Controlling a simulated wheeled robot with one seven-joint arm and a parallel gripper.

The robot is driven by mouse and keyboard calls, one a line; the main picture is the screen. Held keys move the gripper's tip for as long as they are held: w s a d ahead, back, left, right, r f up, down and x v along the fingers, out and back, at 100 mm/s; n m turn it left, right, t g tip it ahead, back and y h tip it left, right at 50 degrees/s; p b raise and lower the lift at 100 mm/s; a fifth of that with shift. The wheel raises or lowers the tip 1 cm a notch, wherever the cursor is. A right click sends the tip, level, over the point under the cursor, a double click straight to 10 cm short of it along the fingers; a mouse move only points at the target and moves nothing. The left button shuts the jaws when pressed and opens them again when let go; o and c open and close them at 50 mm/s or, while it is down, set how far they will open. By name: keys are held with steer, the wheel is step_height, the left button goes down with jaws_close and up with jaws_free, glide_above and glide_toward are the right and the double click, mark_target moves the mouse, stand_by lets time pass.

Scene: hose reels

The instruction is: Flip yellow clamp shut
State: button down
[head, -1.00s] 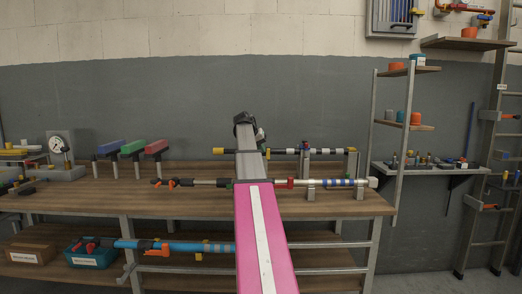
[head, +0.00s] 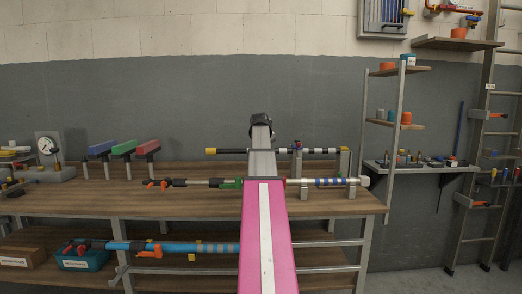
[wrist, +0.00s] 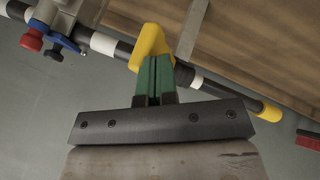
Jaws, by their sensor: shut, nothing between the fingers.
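The yellow clamp (wrist: 150,46) sits on a black and white banded pole (wrist: 103,42) in the wrist view. My gripper (wrist: 155,60) has its green fingers shut together, with nothing between them. The fingertips are at the clamp's lower edge in the picture; I cannot tell whether they touch it. In the head view the rear pole (head: 322,150) runs behind my arm. The clamp and my fingers are hidden there behind the arm.
A blue and red fitting (wrist: 60,38) sits on the pole to one side, and a yellow end cap (wrist: 268,111) on the other. A front pole (head: 210,183) lies along the wooden bench (head: 190,205). Coloured blocks on stands (head: 123,148) are at left.

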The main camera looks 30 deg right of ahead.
steer(key=d+n+t+y, duration=0.1)
steer(key=d+n, duration=0.1)
steer(key=d+n+t+y, duration=0.1)
steer(key=n, duration=0.1)
steer(key=shift+s+d+n, duration=0.15)
steer(key=shift+d+n, duration=0.15)
steer(key=shift+d, duration=0.1)
steer(key=n, duration=0.1)
steer(key=d+n+y, duration=0.2)
steer(key=shift+w+d+t, duration=0.1)
steer(key=shift+w+t, duration=0.15)
steer(key=shift+t, duration=0.05)
steer(key=shift+w+a, duration=0.45)
steer(key=shift+w, duration=0.25)
steer(key=shift+s, duration=0.1)
